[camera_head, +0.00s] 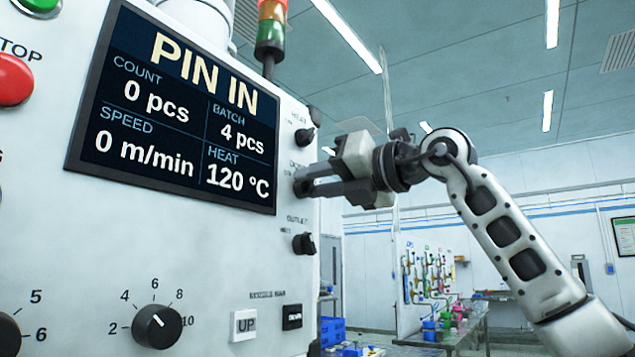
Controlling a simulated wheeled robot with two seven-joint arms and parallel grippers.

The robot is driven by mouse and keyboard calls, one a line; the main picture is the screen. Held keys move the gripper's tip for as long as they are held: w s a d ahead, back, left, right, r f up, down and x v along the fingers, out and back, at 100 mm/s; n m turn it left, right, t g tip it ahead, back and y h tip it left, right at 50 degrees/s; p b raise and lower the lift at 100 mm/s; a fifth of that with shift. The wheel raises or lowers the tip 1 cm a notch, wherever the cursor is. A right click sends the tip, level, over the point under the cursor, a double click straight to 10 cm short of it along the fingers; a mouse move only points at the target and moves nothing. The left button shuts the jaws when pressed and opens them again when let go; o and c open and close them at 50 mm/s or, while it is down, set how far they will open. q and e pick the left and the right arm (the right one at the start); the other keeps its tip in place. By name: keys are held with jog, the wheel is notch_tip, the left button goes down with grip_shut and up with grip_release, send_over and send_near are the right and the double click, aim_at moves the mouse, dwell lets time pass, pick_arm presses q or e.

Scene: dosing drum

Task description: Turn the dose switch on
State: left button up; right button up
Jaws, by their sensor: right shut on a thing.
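The white machine panel (210,270) fills the left of the view. A column of small black rotary switches runs along its right edge. The middle switch, the dose switch, is largely hidden by my right gripper (304,183), so I cannot read its position. My right gripper comes in from the right and is shut on this switch, its fingers pointing left at the panel. The display (180,105) reads PIN IN, count 0 pcs, batch 4 pcs, speed 0 m/min and heat 120 °C. My left gripper is not in view.
The heat switch (304,134) sits just above my gripper and the outlet switch (304,243) below it. Open room lies to the right.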

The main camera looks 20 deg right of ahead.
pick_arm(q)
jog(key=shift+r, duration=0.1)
pick_arm(e)
jog(key=shift+m, duration=0.5)
jog(key=o, duration=1)
jog(key=shift+c, duration=0.2)
pick_arm(q)
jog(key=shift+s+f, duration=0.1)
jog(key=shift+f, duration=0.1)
jog(key=b, duration=0.3)
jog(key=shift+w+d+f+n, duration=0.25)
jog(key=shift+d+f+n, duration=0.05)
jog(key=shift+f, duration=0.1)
pick_arm(e)
jog(key=v, duration=1.6)
jog(key=shift+f, duration=0.1)
